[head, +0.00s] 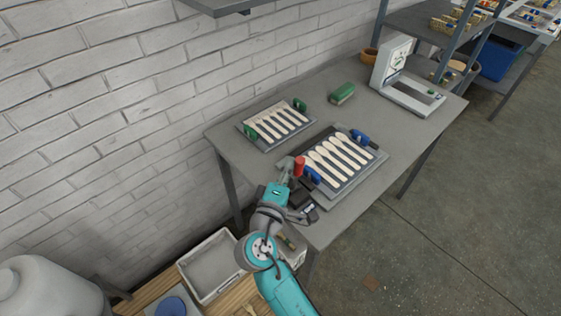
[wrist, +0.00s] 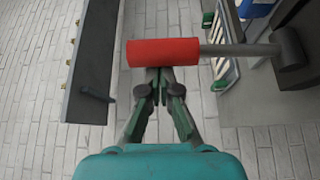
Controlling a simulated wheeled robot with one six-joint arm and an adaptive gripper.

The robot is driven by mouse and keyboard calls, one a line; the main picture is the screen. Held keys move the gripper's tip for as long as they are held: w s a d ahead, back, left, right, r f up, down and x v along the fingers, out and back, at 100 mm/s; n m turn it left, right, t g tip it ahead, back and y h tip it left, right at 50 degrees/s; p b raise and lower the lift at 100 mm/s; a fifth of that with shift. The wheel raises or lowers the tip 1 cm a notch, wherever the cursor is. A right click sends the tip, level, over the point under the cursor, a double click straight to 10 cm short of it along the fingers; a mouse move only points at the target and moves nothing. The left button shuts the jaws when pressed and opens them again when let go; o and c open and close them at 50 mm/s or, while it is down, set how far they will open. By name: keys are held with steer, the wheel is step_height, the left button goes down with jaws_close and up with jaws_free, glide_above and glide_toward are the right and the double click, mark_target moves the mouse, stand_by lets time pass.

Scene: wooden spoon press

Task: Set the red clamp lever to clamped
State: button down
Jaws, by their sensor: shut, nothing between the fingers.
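The clamp lever has a red cylindrical grip (wrist: 163,52) on a grey rod (wrist: 240,50), which runs right to a dark hub (wrist: 289,50) in the wrist view. In the head view the red grip (head: 299,166) shows at the near left corner of the spoon tray with blue handles (head: 334,196). My gripper (wrist: 157,73) is shut and empty, its fingertips right at the lower edge of the red grip. I cannot tell whether they touch it. In the head view my gripper (head: 287,170) is just left of the red grip; the lever's base is mostly hidden.
A second spoon tray with green handles (head: 256,142) lies behind on the grey table (head: 222,134). A green block (head: 342,93) and a white-framed device (head: 408,92) stand farther right. The brick wall (head: 140,90) is at the left. A grey bin (head: 211,266) sits below the table.

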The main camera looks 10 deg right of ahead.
steer(key=shift+s+d+f+m+t, duration=0.15)
steer(key=shift+s+d+m+t, duration=0.3)
steer(key=shift+s+m, duration=0.4)
steer(key=shift+s+d, duration=0.25)
steer(key=shift+s, duration=0.1)
steer(key=shift+s+d+f+h, duration=0.15)
steer(key=shift+s+d+f, duration=0.15)
steer(key=shift+s, duration=0.2)
steer(key=shift+s+d+f+h, duration=0.15)
steer(key=shift+s+d, duration=0.15)
steer(key=shift+s, duration=0.2)
steer(key=shift+d+f, duration=0.1)
steer(key=shift+f, duration=0.05)
